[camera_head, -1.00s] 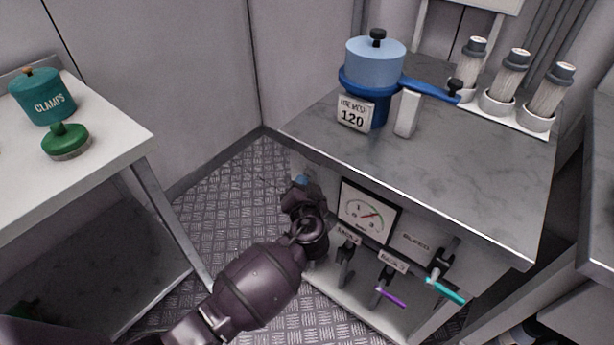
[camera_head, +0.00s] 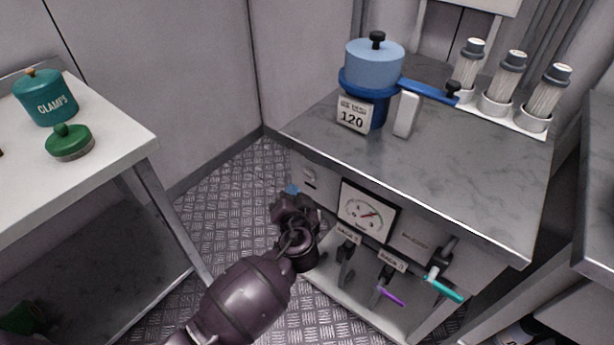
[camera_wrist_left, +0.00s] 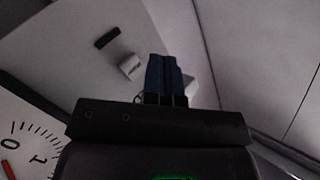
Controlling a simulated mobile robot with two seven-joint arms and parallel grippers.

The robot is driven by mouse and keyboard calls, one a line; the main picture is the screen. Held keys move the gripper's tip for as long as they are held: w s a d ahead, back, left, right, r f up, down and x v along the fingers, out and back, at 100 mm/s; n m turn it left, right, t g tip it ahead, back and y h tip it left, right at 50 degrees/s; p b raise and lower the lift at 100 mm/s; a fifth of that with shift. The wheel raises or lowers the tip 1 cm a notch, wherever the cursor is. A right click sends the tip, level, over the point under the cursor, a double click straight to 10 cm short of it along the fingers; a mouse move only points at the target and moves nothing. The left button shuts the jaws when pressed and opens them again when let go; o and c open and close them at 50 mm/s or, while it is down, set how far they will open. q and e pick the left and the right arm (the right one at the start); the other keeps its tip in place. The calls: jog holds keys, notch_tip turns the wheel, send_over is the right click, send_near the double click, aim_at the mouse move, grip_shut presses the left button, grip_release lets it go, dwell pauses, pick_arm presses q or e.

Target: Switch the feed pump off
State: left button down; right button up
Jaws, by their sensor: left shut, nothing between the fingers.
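A pale switch panel with a dark label strip (camera_head: 309,172) is on the cabinet's left front, left of the gauge. In the left wrist view, a dark strip (camera_wrist_left: 107,39) and a small white block-like switch (camera_wrist_left: 131,67) stand out from the pale panel. Which way the switch is set I cannot tell. My left gripper (camera_head: 291,189) is beside the panel, its blue fingertips mostly hidden behind the wrist. In the left wrist view its blue fingers (camera_wrist_left: 166,78) are together and empty, just right of the switch; contact cannot be told. My right gripper is out of view.
A round gauge (camera_head: 366,212) sits right of the panel. Below it are valves with purple (camera_head: 391,296) and teal (camera_head: 444,290) handles. The cabinet top (camera_head: 460,160) carries a blue sieve pot (camera_head: 374,65) and filter tubes. A white bench (camera_head: 110,140) stands left, with open floor between.

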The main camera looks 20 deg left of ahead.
pick_arm(q)
jog(key=shift+s+a, duration=0.25)
jog(key=shift+s, duration=0.4)
jog(key=shift+s+a, duration=0.2)
jog(key=shift+s, duration=0.4)
jog(key=shift+s+a, duration=0.25)
jog(key=shift+s, duration=0.4)
